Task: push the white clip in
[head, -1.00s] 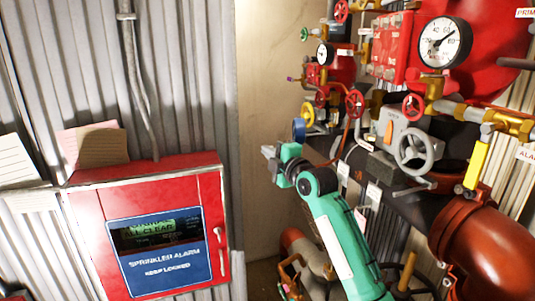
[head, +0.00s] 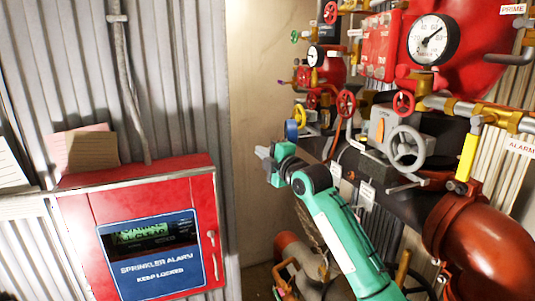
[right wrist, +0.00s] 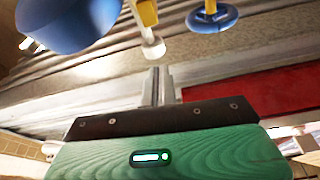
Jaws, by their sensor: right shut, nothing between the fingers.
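My right gripper (head: 264,153) is shut and empty, out in front of the pale wall between the red alarm box and the pipework. In the right wrist view its closed fingers (right wrist: 156,88) point away from the camera. Beyond them, a small white round-ended piece (right wrist: 153,48) hangs below a yellow part, apart from the fingertips. I cannot tell whether this is the white clip. I cannot make out a clip for certain in the head view. My left gripper is not in view.
The red sprinkler alarm box (head: 78,215) is on the left, with papers (head: 92,152) above it. Red tanks, a pressure gauge (head: 433,40), handwheels (head: 405,148) and a thick brown pipe (head: 485,250) crowd the right. A blue ring-shaped part (head: 291,130) is just above my right gripper.

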